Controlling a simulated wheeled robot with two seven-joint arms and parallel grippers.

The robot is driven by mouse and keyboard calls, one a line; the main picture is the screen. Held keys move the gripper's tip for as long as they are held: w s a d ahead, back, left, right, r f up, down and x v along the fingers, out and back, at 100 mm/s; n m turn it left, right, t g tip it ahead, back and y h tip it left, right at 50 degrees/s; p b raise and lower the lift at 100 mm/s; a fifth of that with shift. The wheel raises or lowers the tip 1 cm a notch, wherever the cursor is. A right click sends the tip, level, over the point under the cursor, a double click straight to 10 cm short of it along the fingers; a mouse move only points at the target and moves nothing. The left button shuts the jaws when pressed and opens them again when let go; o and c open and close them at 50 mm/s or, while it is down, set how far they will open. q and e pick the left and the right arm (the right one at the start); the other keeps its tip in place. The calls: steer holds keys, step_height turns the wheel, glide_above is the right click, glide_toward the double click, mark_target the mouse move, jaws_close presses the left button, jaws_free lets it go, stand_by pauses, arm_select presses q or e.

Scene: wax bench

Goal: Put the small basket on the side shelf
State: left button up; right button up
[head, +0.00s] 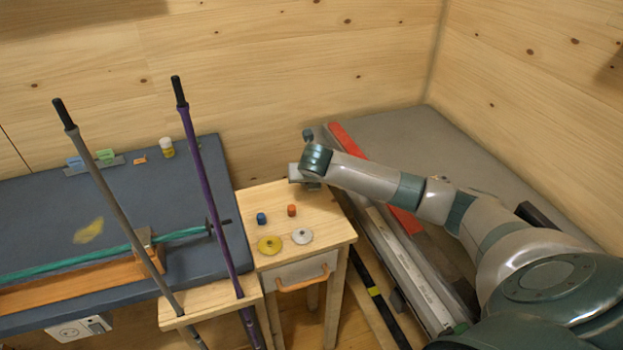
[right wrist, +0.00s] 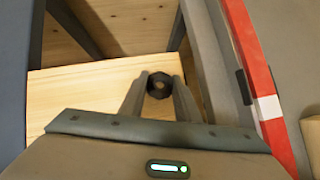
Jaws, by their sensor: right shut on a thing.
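My right gripper (head: 305,180) is over the back edge of the small wooden side shelf (head: 262,205). In the right wrist view its fingers (right wrist: 160,85) are shut on a small dark round piece (right wrist: 151,91) with a lighter centre. I cannot tell for sure that this is the small basket. The wooden top (right wrist: 80,90) shows behind it; the gap between them is unclear. A yellow disc (head: 269,245) and a grey-white disc (head: 302,236) lie at the front of the shelf top. My left gripper is not in view.
A blue cap (head: 261,218) and an orange cap (head: 291,210) stand on the shelf. A grey pole (head: 105,190) and a purple pole (head: 200,165) rise at left, before the dark bench (head: 130,200). A red bar (head: 348,147) lies right of the shelf.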

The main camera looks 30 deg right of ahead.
steer(key=shift+s+a+f, duration=0.1)
steer(key=shift+s+f, duration=0.05)
steer(key=shift+f, duration=0.15)
